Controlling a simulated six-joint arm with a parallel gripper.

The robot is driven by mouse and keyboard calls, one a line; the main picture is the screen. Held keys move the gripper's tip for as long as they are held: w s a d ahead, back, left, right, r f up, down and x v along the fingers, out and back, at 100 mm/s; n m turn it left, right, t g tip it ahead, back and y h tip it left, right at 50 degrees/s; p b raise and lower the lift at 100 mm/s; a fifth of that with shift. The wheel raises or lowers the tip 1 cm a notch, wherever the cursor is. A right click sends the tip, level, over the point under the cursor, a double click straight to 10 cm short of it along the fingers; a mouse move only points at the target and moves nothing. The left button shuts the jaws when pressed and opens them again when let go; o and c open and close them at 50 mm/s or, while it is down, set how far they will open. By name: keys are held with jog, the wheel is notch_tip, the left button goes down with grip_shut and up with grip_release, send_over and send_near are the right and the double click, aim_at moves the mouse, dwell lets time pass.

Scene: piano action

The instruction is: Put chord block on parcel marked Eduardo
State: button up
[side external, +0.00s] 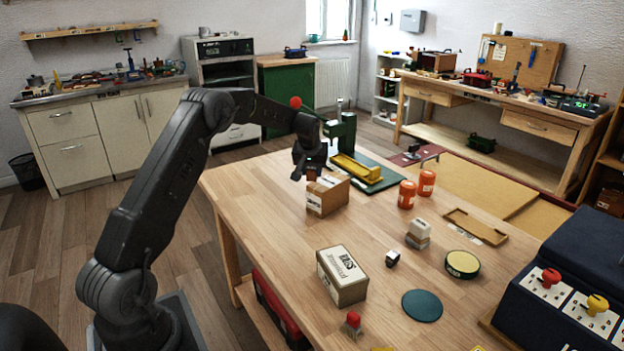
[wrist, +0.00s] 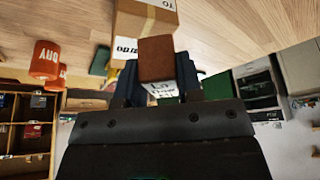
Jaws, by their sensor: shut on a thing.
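My gripper (side external: 311,172) is shut on a reddish-brown block, taken as the chord block, which has a white lettered label. The block (wrist: 157,62) shows between my jaws in the wrist view. In the side view it is mostly hidden by my gripper, just over the back-left part of a cardboard parcel (side external: 328,196). That parcel (wrist: 132,25) also shows behind the block in the wrist view, with "TO" on one face and partly hidden lettering that seems to end in "DO". I cannot tell whether block and parcel touch.
A second parcel (side external: 343,276) with a white label stands nearer the front. A yellow piece on a green mat (side external: 384,176) lies behind the first parcel. Orange cans (side external: 407,194), a pale block (side external: 418,233) and round discs (side external: 422,305) are to the right. Bare tabletop lies between the parcels.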

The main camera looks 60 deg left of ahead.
aim_at(312, 179)
jog(key=shift+f, duration=1.6)
jog(key=shift+f, duration=0.15)
jog(key=o, duration=0.9)
